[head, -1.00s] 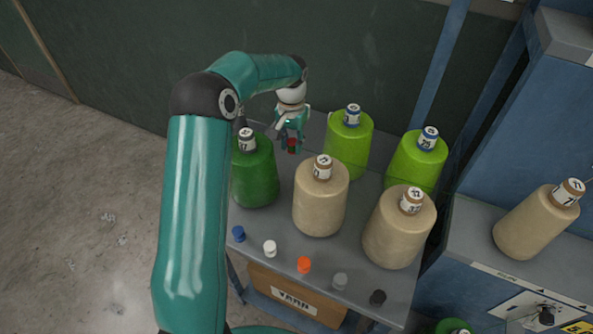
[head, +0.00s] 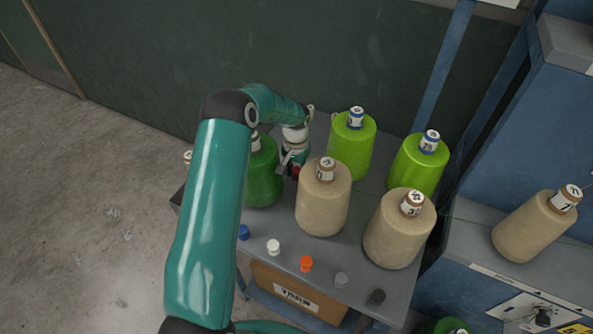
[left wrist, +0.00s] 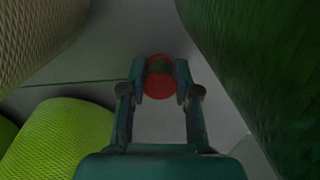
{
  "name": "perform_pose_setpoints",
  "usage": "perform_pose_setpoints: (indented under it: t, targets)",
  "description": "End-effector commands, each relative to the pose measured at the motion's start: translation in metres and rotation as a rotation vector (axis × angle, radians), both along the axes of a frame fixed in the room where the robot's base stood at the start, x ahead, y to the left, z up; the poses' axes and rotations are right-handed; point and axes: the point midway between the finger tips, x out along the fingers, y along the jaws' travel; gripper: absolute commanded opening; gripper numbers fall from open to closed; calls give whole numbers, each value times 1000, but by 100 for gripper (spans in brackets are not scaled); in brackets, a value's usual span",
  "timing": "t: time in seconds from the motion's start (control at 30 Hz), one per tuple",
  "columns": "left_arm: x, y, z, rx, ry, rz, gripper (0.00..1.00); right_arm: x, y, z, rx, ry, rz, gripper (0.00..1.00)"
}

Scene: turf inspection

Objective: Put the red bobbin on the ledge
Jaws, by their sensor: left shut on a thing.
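The red bobbin (left wrist: 159,86) is between the two fingertips of my left gripper (left wrist: 160,78) in the left wrist view, and the fingers are shut on it. In the head view my left gripper (head: 290,168) is between the dark green cone (head: 264,180) and a beige cone (head: 322,210); only a bit of the red bobbin shows. I cannot tell how high the bobbin is above the grey table top (head: 285,235). A grey ledge (head: 470,240) on the blue machine at the right carries a tilted beige cone (head: 535,228). My right gripper is out of view.
Two lime green cones (head: 351,150) (head: 418,168) and another beige cone (head: 398,230) crowd the table. A cardboard box (head: 295,292) is below.

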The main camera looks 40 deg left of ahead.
Motion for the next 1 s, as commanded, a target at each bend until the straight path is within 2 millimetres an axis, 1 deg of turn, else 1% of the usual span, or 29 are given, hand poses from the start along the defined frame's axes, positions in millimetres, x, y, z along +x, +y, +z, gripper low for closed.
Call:
perform_pose_setpoints:
  t: [0.17,0.2,0.27,0.3,0.33,0.6,0.7,0.77,0.87,1.0]
  targets:
    - [0,0,-3,0,0,-1,7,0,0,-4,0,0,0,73]
    - [0,0,-2,0,0,-1,36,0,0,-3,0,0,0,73]
    - [0,0,-1,0,0,-1,46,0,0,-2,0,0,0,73]
    - [0,0,-2,0,0,-1,53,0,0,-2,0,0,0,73]
    - [0,0,-2,0,0,-1,56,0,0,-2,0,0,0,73]
    - [0,0,-1,0,0,-1,56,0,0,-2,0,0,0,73]
    - [0,0,2,0,0,-1,56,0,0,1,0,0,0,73]
    - [1,0,5,2,-2,-1,56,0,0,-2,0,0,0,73]
    - [2,0,16,2,-3,-2,56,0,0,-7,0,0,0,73]
    - [2,-1,42,3,-5,-3,56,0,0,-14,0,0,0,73]
